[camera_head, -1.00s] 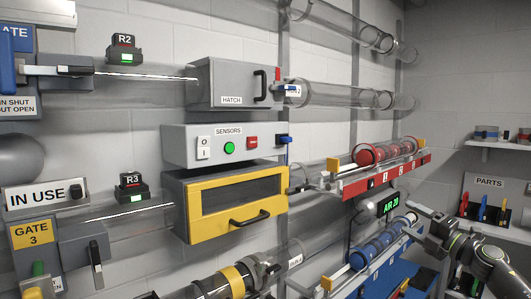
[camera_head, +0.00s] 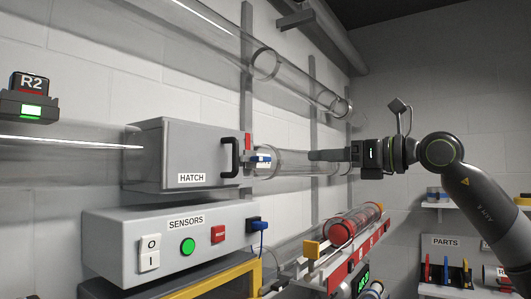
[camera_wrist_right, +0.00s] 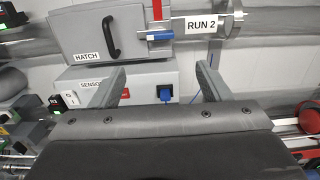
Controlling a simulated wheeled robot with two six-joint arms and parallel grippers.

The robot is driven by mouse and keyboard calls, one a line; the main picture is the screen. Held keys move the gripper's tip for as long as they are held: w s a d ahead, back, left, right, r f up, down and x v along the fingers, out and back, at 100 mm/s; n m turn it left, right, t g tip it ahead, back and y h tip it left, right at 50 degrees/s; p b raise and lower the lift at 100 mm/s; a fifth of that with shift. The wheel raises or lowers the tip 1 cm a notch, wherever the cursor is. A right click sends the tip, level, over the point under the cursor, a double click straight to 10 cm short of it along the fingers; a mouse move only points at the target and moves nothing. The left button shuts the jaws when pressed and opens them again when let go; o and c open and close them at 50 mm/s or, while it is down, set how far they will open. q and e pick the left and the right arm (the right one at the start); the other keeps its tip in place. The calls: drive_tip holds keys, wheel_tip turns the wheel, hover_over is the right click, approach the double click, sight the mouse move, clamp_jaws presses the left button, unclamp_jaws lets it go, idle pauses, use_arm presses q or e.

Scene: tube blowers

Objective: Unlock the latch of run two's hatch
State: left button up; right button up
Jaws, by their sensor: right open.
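Run two's grey hatch (camera_head: 185,150) is on the wall tube, its lid shut, with a black handle (camera_head: 229,158) on its front. Beside its right edge are a blue latch piece (camera_head: 262,160) and a red strip (camera_head: 248,142). The blue latch (camera_wrist_right: 160,36) also shows in the right wrist view, below the red strip and left of the RUN 2 label (camera_wrist_right: 200,24). My right gripper (camera_head: 312,155) points left toward the latch, apart from it. Its open, empty fingers show in the wrist view (camera_wrist_right: 158,82), below the latch. My left gripper is not in view.
The SENSORS box (camera_head: 165,245) sits just below the hatch, with a blue plug (camera_head: 257,225) at its right. A red canister (camera_head: 352,222) lies on a rail at lower right. Clear tubes run along the wall behind my gripper.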

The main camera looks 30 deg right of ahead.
sight(266, 159)
drive_tip(key=p+x, duration=0.8)
drive_tip(key=x, duration=0.5)
drive_tip(key=shift+w+a+r, duration=0.15)
drive_tip(key=shift+w, duration=0.25)
drive_tip(key=shift+w+a, duration=0.3)
drive_tip(key=shift+w, duration=0.4)
drive_tip(key=c, duration=1)
